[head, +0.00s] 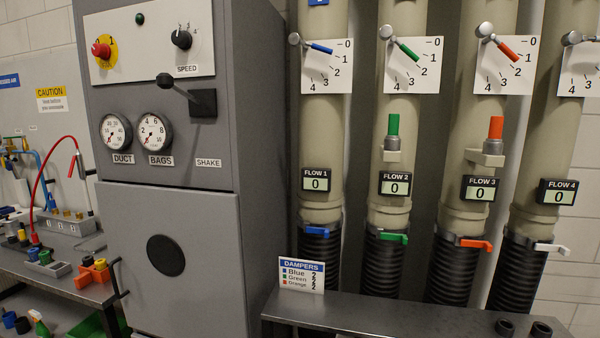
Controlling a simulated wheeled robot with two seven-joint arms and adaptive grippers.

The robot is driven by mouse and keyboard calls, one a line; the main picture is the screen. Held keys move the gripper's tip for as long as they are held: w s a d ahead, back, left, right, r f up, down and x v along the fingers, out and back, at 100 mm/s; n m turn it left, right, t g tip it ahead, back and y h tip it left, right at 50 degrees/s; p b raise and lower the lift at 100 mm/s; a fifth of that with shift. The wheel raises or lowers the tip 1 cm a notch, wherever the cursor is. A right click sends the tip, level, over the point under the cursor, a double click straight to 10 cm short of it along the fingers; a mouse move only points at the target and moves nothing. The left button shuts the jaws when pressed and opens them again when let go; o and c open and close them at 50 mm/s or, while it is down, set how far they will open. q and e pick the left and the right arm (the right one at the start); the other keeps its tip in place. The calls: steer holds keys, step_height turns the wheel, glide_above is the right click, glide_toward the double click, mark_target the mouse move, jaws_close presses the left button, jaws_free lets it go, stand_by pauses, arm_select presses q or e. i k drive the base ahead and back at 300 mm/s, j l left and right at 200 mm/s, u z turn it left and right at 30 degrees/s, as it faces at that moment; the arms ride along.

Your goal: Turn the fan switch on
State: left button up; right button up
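A grey cabinet (240,140) stands left of centre in the head view. Its pale upper panel (145,60) carries a red rotary switch (101,50) on a yellow plate, with a 1 mark visible. No fan label is readable beside it, and its exact setting is too small to tell. A dark green lamp (140,19) sits to its upper right and looks unlit. A black SPEED knob (182,39) is on the right of the panel. Neither of my grippers is in view.
Below are a black SHAKE lever (172,80) and DUCT (116,132) and BAGS (153,132) gauges. Several ducts with dampers stand right; the FLOW 1 display (315,180) reads 0. A cluttered bench (60,262) is at left, a dark metal table (380,318) in front.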

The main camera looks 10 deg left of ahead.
mark_target(102, 51)
steer(key=u, duration=1.25)
